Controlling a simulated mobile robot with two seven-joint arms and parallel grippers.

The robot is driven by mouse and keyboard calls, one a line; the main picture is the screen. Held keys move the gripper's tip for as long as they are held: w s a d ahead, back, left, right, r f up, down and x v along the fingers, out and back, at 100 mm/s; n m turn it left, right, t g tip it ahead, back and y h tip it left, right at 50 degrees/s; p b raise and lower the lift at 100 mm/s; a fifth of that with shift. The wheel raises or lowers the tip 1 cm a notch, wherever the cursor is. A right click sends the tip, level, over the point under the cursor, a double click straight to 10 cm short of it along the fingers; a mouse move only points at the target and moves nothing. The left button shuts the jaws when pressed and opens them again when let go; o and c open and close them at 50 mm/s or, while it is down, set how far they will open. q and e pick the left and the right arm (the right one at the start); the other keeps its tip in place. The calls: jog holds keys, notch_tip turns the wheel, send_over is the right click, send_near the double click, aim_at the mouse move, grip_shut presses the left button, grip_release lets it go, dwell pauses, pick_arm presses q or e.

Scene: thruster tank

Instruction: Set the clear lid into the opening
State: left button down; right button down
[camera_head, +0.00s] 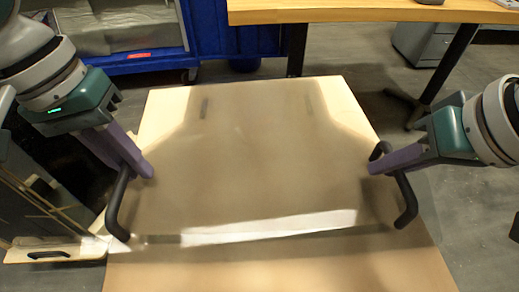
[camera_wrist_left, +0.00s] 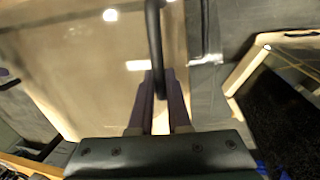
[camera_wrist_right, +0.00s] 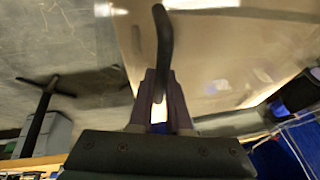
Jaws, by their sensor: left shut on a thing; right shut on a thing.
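The clear lid (camera_head: 260,165) is a broad see-through sheet with a black bar handle at each side. My left gripper (camera_head: 146,170) is shut on the left handle (camera_head: 117,208), which also shows in the left wrist view (camera_wrist_left: 154,35). My right gripper (camera_head: 376,165) is shut on the right handle (camera_head: 406,200), also in the right wrist view (camera_wrist_right: 163,40). The lid lies across or over a pale wooden tabletop (camera_head: 290,272); I cannot tell whether they touch. A wood-rimmed box (camera_wrist_left: 243,70) with a dark inside, possibly the tank, is beside it at left.
A light wooden edge with a hand slot (camera_head: 85,250) shows at the lower left. A blue cart (camera_head: 235,45) stands behind at the left, and a wooden desk (camera_head: 360,11) at the back right. Grey floor is open at the right.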

pick_arm(q)
jog(key=shift+r, duration=0.15)
pick_arm(e)
jog(key=shift+r, duration=0.15)
